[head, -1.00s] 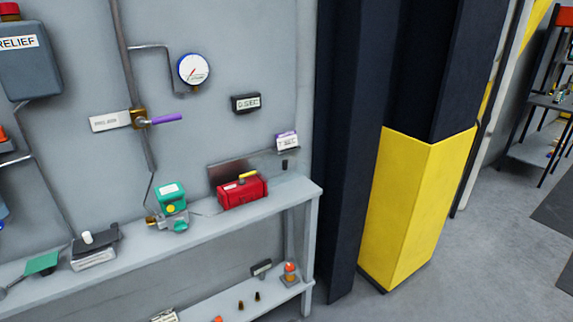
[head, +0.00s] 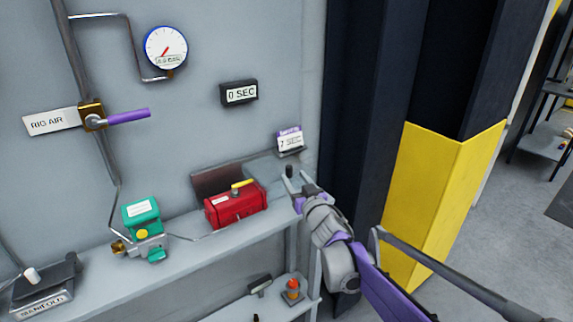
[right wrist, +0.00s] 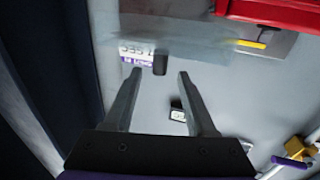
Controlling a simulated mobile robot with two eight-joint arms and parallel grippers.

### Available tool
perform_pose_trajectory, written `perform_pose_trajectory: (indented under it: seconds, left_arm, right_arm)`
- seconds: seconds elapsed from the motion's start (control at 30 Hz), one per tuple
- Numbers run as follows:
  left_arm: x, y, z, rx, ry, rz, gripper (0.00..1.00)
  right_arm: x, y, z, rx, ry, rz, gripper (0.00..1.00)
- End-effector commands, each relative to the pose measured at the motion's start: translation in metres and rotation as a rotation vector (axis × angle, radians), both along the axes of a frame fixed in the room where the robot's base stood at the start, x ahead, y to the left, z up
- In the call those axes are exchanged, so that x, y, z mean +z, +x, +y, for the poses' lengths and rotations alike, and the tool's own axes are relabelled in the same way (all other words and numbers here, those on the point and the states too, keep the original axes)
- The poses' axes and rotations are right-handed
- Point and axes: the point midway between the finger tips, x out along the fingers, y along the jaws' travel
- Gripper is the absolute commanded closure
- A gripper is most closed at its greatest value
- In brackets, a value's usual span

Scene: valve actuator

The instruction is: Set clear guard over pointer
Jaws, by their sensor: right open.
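A red actuator box (head: 236,205) with a yellow pointer (head: 242,184) on top stands on the grey shelf. My right gripper (head: 294,179) is open and empty, right of the red box. In the right wrist view the knob (right wrist: 160,63) appears between or just beyond its fingertips (right wrist: 160,75); contact cannot be told. My left gripper is out of view.
A small purple-and-white tag (head: 290,140) is just above the knob. A green device (head: 142,217) stands left of the red box. A yellow-and-black column (head: 440,190) is close to my right arm. A timer (head: 239,93) hangs on the wall.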

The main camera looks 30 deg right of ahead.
Motion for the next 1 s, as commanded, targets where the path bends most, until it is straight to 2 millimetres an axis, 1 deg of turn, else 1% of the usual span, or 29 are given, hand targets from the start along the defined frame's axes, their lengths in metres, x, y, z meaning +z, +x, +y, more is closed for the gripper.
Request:
perform_pose_trajectory:
  seconds: [0.03, 0.2, 0.4, 0.5, 0.6, 0.83, 0.97, 1.0]
  left_arm:
    - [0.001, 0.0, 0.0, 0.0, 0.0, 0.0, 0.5]
    - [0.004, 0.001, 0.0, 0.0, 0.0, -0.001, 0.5]
    - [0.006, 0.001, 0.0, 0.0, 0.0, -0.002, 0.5]
    - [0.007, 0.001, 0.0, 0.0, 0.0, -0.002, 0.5]
    - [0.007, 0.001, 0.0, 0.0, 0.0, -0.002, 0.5]
    - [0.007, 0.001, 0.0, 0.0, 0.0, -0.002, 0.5]
    - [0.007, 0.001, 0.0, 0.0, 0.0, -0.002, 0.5]
    - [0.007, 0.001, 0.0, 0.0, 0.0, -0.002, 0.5]
  right_arm:
    - [0.001, 0.011, -0.002, 0.0, 0.002, 0.0, 0.44]
    - [0.001, 0.044, -0.008, 0.001, 0.002, 0.0, 0.44]
    - [0.001, 0.07, -0.013, 0.0, 0.002, 0.0, 0.44]
    - [0.001, 0.077, -0.014, -0.001, 0.001, 0.001, 0.44]
    - [0.0, 0.08, -0.015, -0.001, 0.0, 0.001, 0.44]
    - [0.0, 0.08, -0.015, -0.001, 0.001, 0.001, 0.44]
    - [0.0, 0.08, -0.015, -0.001, 0.001, 0.001, 0.67]
    - [0.0, 0.08, -0.015, -0.001, 0.001, 0.001, 0.74]
